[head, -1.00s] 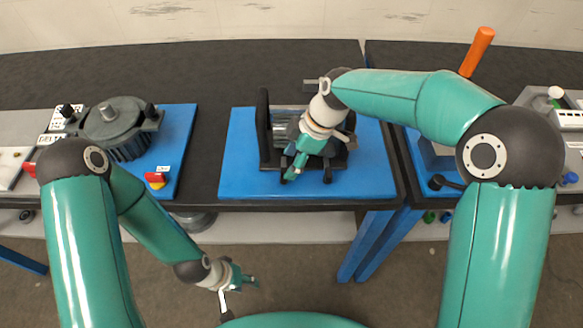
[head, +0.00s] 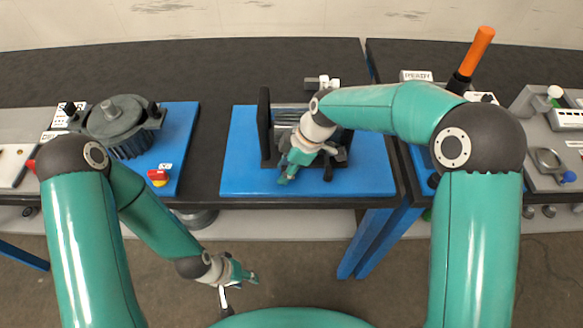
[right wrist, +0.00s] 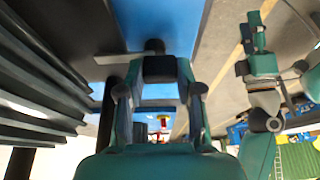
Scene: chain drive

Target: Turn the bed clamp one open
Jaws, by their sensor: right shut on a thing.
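A black bed fixture (head: 264,122) with a ribbed grey metal part stands on a blue plate (head: 240,180) on the middle table. My right gripper (head: 284,179) is at the fixture's front left, pointing down toward the viewer. In the right wrist view my right gripper (right wrist: 158,90) is shut on a dark clamp handle (right wrist: 155,46), which shows just past the fingers. In the head view the gripper hides this handle. A second black handle (head: 328,173) stands to its right. My left gripper (head: 252,279) hangs low in front of the table, away from the fixture; its opening is unclear.
A grey motor-like housing (head: 118,125) and a red-yellow switch (head: 158,177) sit on a left blue plate. At the right are an orange-handled lever (head: 477,50), a READY sign (head: 416,76) and a grey panel. The table's front edge runs just before the fixture.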

